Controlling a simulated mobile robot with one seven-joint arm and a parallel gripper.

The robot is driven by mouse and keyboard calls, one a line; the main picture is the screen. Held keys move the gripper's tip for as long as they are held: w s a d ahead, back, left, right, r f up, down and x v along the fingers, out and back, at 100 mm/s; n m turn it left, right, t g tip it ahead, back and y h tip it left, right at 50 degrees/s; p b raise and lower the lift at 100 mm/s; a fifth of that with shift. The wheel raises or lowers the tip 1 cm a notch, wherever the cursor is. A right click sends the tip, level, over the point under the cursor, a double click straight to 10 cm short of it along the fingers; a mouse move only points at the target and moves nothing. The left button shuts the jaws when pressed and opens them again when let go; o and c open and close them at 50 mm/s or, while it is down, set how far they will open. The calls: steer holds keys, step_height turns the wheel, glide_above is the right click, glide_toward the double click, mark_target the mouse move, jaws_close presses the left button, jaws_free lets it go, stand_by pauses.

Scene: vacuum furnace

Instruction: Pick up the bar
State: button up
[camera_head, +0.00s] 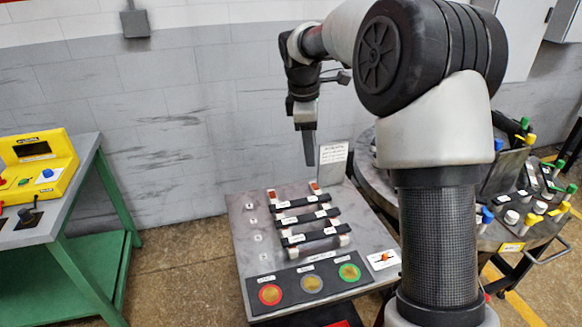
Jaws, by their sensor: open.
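Several dark bars lie across a pale rack on a grey table (262,253). The far bar (303,201), a middle bar (306,218) and a near bar (308,239) each carry small white labels. Which bar the task means cannot be told. My gripper (309,160) points down, above and beyond the far end of the rack, apart from the bars. Its fingers are seen edge-on and nothing shows between them.
The table's front has red (270,294), grey (311,284) and green (350,272) ringed discs. A sign (333,161) stands at the table's back right. A round table (484,238) with tools is at right, a green bench (80,240) with a yellow panel at left.

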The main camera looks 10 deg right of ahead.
steer(key=w+f+n+g, duration=0.1)
steer(key=w+f+n, duration=0.15)
steer(key=f, duration=0.35)
steer(key=w+f+n, duration=0.2)
steer(key=w+f, duration=0.2)
steer(key=f, duration=0.2)
glide_above(308, 217)
step_height(308, 217, down, 12)
steer(key=shift+s+a, duration=0.1)
steer(key=shift+s, duration=0.05)
steer(key=shift+w+f, duration=0.2)
steer(key=shift+f, duration=2.9)
jaws_close()
step_height(308, 217, up, 10)
